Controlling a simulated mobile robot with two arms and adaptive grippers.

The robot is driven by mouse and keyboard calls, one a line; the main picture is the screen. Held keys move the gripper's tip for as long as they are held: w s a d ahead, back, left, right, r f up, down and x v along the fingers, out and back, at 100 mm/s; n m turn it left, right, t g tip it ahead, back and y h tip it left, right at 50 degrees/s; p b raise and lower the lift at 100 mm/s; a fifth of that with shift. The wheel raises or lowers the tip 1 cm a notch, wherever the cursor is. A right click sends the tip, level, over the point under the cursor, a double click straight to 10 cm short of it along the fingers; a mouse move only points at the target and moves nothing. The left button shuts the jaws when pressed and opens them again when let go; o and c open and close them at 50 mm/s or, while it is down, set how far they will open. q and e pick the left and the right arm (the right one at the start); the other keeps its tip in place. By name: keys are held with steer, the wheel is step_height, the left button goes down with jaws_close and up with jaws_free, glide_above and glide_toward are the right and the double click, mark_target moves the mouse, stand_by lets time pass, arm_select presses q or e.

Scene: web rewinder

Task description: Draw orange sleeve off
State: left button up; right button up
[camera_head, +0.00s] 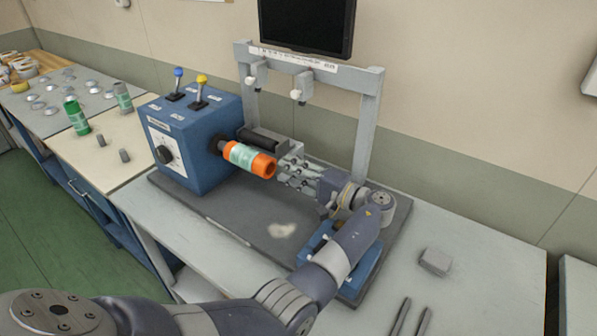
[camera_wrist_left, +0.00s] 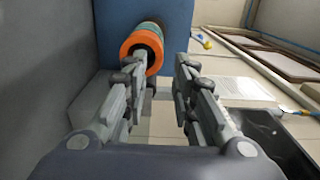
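The orange sleeve (camera_head: 262,166) sits on the spindle at the right side of the blue machine (camera_head: 195,140), with a pale green and white band around it. It also shows in the left wrist view (camera_wrist_left: 141,45), with its open orange end facing the camera. My left gripper (camera_head: 284,170) is just right of the sleeve's free end. In the left wrist view its two fingers (camera_wrist_left: 155,75) are apart with nothing between them. The left finger overlaps the sleeve's lower edge in that view; I cannot tell whether they touch. My right gripper is in neither view.
A grey frame (camera_head: 369,125) stands behind the machine, with a dark monitor (camera_head: 307,25) above. A grey block (camera_head: 435,261) lies at the right. The bench's right end is mostly clear.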

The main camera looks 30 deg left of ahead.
mark_target(270, 161)
arm_select(q)
steer(key=shift+a+p, duration=0.3)
steer(key=shift+a, duration=0.95)
steer(key=shift+w+a, duration=0.1)
steer(key=shift+a, duration=0.65)
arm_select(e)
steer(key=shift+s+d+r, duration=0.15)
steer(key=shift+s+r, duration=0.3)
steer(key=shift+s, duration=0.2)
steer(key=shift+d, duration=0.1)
arm_select(q)
jaws_close()
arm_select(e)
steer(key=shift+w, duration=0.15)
arm_select(q)
jaws_free()
